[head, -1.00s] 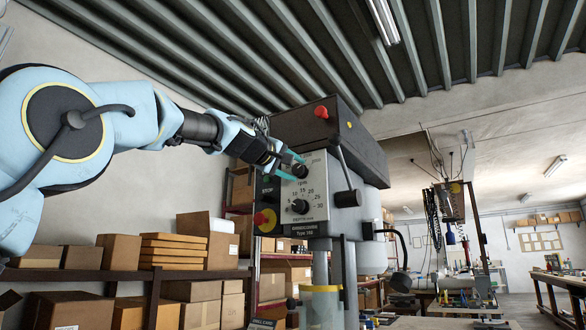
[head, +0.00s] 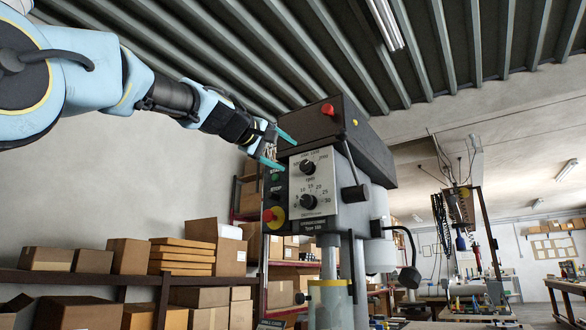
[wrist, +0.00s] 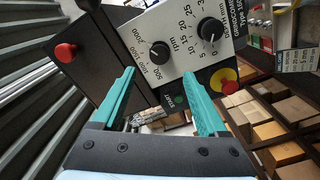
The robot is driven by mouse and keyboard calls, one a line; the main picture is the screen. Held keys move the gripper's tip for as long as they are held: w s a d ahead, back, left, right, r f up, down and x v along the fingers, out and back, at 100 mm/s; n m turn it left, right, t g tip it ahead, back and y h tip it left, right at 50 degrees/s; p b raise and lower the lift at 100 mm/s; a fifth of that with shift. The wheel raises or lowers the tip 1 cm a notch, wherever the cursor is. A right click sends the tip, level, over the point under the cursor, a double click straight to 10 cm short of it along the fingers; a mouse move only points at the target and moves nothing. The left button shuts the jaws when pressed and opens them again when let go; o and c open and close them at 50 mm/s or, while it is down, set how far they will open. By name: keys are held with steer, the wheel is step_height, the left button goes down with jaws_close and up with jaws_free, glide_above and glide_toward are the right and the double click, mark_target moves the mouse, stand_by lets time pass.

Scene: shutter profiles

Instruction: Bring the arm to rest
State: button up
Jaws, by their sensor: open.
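My gripper (head: 278,149) is open and empty, with teal fingers spread, just to the left of the drill press head (head: 325,125) in the head view. In the wrist view my gripper (wrist: 163,98) points at the control panel (wrist: 182,48), and nothing is between its fingers. The upper rpm knob (head: 307,167) and the lower depth knob (head: 307,201) are both uncovered. They also show in the wrist view, the rpm knob (wrist: 160,51) left of the depth knob (wrist: 211,29). Whether a fingertip touches the drill housing cannot be told.
A lever (head: 352,170) sticks out at the front. Shelves with cardboard boxes (head: 195,255) stand behind at the left.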

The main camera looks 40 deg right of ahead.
steer(key=shift+v, duration=1.1)
steer(key=shift+w, duration=0.1)
